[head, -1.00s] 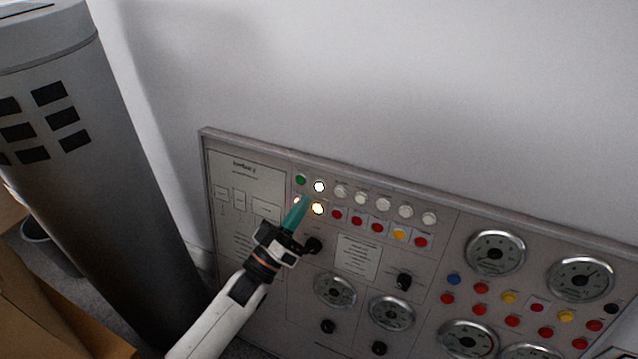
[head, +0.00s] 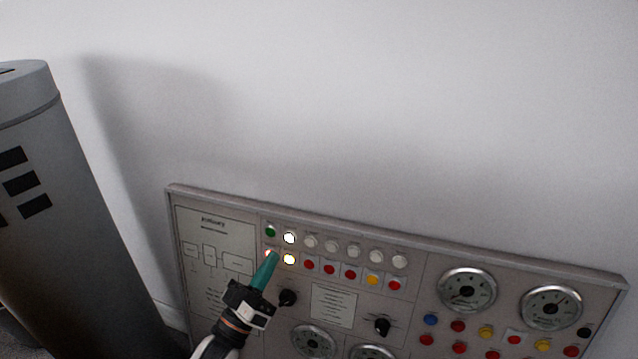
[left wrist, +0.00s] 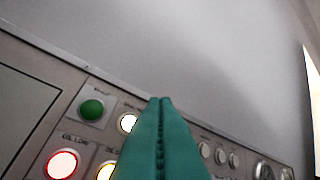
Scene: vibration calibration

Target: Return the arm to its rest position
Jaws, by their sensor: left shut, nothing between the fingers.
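My left gripper (head: 272,257) has teal fingers that are shut with nothing between them. In the head view its tips are in front of the upper left part of a grey control panel (head: 420,262), over the lit red button. In the left wrist view the shut fingers (left wrist: 160,102) point up at the panel, with a green button (left wrist: 91,109) and a lit red button (left wrist: 62,164) to their left. I cannot tell whether the tips touch the panel. My right gripper is not in view.
The panel carries lit white (head: 289,238) and yellow (head: 289,259) lamps, black knobs (head: 287,298) and round gauges (head: 467,290). A grey cylinder (head: 60,230) stands at the left. The wall (head: 380,100) above the panel is bare.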

